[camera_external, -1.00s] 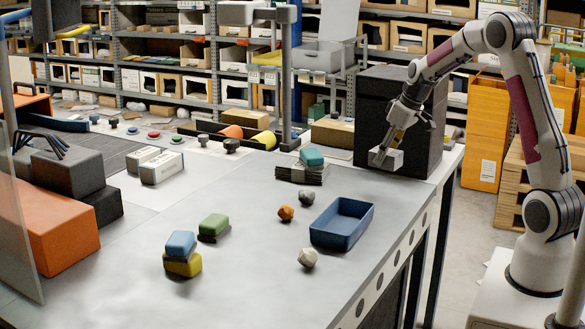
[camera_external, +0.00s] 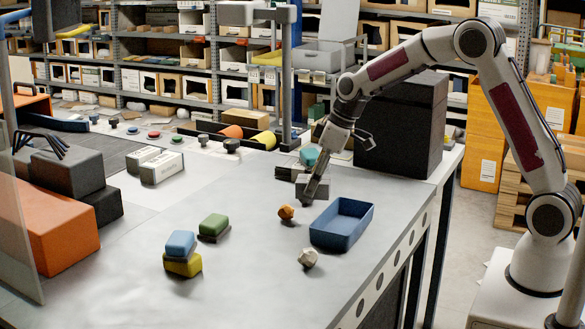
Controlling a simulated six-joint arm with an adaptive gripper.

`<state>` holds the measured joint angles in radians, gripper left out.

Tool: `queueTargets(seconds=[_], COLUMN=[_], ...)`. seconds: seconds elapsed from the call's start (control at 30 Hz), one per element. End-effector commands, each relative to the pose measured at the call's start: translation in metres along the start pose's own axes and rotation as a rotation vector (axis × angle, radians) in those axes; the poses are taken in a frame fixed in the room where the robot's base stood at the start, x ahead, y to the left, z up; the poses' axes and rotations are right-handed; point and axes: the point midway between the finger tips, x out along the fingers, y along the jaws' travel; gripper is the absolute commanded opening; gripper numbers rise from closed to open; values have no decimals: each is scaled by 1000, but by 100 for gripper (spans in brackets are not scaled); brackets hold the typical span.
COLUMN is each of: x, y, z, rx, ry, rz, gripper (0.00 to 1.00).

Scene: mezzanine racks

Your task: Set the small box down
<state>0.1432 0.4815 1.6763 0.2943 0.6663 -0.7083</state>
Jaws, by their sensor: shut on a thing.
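The small box (camera_external: 304,183) is grey and is held at the fingers of my gripper (camera_external: 312,190). My gripper is shut on it and points down and slightly left. The box is low over the table, in front of a dark flat stack and behind and left of the blue tray (camera_external: 341,223). I cannot tell whether its underside touches the table. My fingers cover part of it.
A teal block (camera_external: 309,156) rests on the dark stack (camera_external: 283,173) right behind my gripper. An orange lump (camera_external: 286,212) and a pale stone (camera_external: 308,258) lie in front. A large black box (camera_external: 402,130) stands behind right.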

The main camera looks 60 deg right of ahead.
Motion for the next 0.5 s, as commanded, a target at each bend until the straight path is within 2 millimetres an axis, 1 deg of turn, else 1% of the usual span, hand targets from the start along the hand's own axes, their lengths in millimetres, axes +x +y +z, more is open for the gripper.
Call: queueTargets(seconds=[0.03, 0.37, 0.5], x=[3, 18, 23], y=[-14, -100, -139], z=[-8, -46, -60], rx=[-26, -166, -225], ry=[1, 3, 5], rz=[-10, -63, -86], gripper=[15, 15, 15])
